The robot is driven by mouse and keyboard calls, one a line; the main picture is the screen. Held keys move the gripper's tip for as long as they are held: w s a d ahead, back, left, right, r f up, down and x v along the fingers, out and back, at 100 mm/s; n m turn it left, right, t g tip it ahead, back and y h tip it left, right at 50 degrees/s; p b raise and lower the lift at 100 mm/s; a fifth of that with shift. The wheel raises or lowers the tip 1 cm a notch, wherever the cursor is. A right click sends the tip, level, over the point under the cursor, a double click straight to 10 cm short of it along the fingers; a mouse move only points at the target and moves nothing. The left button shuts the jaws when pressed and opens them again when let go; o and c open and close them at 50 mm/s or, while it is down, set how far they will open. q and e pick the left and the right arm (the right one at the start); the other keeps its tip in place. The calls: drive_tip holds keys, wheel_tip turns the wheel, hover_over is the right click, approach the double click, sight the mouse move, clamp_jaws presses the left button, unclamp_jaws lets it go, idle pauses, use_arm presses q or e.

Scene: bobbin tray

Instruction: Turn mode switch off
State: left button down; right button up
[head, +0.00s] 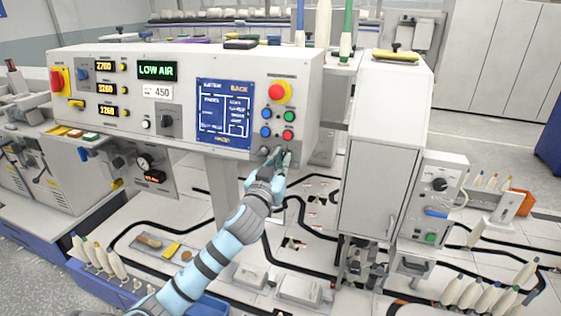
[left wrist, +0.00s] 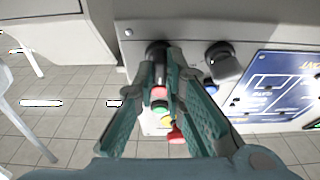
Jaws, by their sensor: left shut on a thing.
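My left gripper (head: 283,157) is at the lower right of the panel, below the coloured buttons. In the left wrist view the fingers of my left gripper (left wrist: 162,66) are shut on a dark knob, the mode switch (left wrist: 156,47), with a fingertip on each side. The gripper hides most of this knob in the head view. Its switch position and label cannot be read. A second black knob (left wrist: 222,61) is beside it, free of the fingers. My right gripper is not in view.
A red emergency button (head: 279,92) on yellow and several blue, green and red buttons sit above my gripper. The blue screen (head: 223,113) is to the left. A tall grey cabinet (head: 381,170) stands to the right. Below are black tracks and bobbins.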

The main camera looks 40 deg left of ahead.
use_arm(q)
drive_tip(key=shift+f, duration=0.1)
drive_tip(key=c, duration=1.7)
unclamp_jaws()
drive_tip(key=shift+o, duration=0.2)
drive_tip(key=v, duration=1.2)
